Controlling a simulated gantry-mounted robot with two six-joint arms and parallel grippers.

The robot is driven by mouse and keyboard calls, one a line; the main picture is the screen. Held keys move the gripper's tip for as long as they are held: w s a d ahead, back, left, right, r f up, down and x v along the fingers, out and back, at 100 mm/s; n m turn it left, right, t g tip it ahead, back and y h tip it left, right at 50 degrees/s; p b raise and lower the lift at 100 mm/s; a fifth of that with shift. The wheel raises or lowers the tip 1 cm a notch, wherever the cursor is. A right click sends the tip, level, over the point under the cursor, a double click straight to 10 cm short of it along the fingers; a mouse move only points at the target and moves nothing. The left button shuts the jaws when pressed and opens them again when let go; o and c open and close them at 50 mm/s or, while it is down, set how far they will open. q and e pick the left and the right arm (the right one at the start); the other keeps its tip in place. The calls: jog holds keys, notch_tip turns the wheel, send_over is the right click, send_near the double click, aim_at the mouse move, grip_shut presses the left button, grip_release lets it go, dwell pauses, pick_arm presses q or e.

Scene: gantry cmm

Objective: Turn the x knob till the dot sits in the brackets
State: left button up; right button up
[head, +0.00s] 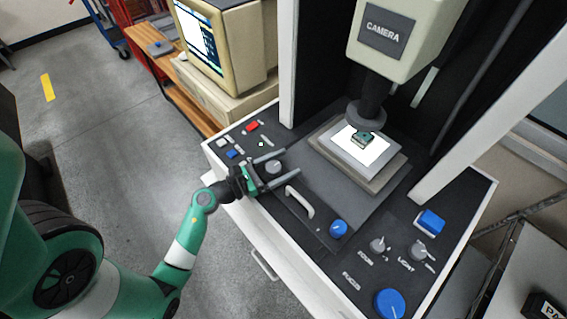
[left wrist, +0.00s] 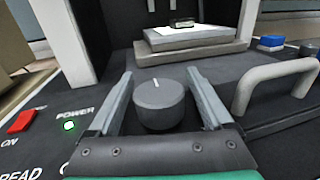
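A dark grey round knob (left wrist: 158,104) with a white line on its top stands on the black console; in the head view the knob (head: 273,167) shows between my left gripper's fingers. Its label is hidden, so I cannot tell which axis it is. My left gripper (head: 291,161) is open around the knob; in the left wrist view its two fingers (left wrist: 160,71) lie on either side with a visible gap at each. The monitor screen (head: 194,40) at the upper left is lit, but I cannot make out a dot or brackets. My right gripper is not in view.
A bar handle (head: 300,201) stands just right of the knob. A red button (head: 252,127) and a green lamp (left wrist: 69,126) by POWER are to the left. The stage (head: 335,165) under the camera (head: 388,38) holds a small part. Blue knobs (head: 389,303) are at the right.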

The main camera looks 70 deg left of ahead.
aim_at(266, 172)
pick_arm(q)
jog(key=s, duration=0.6)
jog(key=s+d, duration=0.1)
jog(key=s, duration=0.3)
jog(key=shift+s, duration=0.1)
jog(key=shift+s+d, duration=0.25)
jog(key=shift+s, duration=0.45)
